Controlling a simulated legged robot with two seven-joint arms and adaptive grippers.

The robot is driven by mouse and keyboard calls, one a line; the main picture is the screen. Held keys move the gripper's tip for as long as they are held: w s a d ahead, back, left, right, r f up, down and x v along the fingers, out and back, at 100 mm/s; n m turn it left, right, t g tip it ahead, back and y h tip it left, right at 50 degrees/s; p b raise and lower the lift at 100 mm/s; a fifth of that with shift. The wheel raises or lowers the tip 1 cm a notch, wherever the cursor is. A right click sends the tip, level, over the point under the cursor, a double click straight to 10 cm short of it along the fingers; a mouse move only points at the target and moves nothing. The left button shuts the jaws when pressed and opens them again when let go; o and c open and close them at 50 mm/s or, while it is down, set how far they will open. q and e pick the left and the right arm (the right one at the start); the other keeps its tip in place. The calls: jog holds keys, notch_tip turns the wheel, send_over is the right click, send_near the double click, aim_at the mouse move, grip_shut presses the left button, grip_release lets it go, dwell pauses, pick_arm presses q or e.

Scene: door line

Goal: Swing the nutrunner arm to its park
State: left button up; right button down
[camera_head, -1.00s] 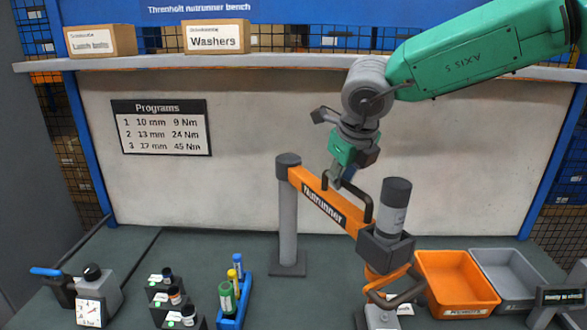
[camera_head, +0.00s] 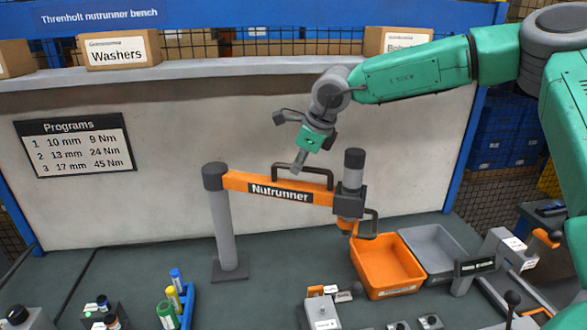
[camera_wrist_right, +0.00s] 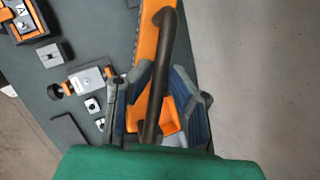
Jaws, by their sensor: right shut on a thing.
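The nutrunner arm is an orange boom (camera_head: 235,181) lettered "Nutrunner", reaching right from a grey post (camera_head: 223,225). Its dark tool head (camera_head: 349,200) hangs upright at the right end, by the orange bin's back left corner. My right gripper (camera_head: 298,165) is shut on the black bar handle (camera_head: 325,172) on top of the boom. In the right wrist view the handle (camera_wrist_right: 167,50) passes between the fingers of my gripper (camera_wrist_right: 155,105), with the orange boom (camera_wrist_right: 148,40) beneath. No park is clearly identifiable. My left gripper is out of view.
An orange bin (camera_head: 362,262) and a grey bin (camera_head: 447,240) stand at right. A grey fixture (camera_head: 322,312) sits in front. A blue bottle rack (camera_head: 188,300) is front left. The back panel (camera_head: 170,120) stands behind.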

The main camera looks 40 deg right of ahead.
jog(key=shift+d+f, duration=0.15)
jog(key=shift+d, duration=0.15)
jog(key=shift+a, duration=0.3)
jog(key=c, duration=1.5)
grip_release()
jog(key=shift+s+a+r, duration=0.15)
jog(key=shift+a+r, duration=0.05)
jog(key=shift+a, duration=0.2)
jog(key=shift+c, duration=0.2)
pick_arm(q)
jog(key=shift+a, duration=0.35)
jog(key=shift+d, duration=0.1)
pick_arm(e)
jog(key=shift+d, duration=0.1)
jog(key=shift+d+r, duration=0.1)
jog(key=shift+d, duration=0.05)
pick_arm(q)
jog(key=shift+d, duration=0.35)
pick_arm(e)
jog(key=v, duration=1.1)
jog(key=shift+r, duration=0.2)
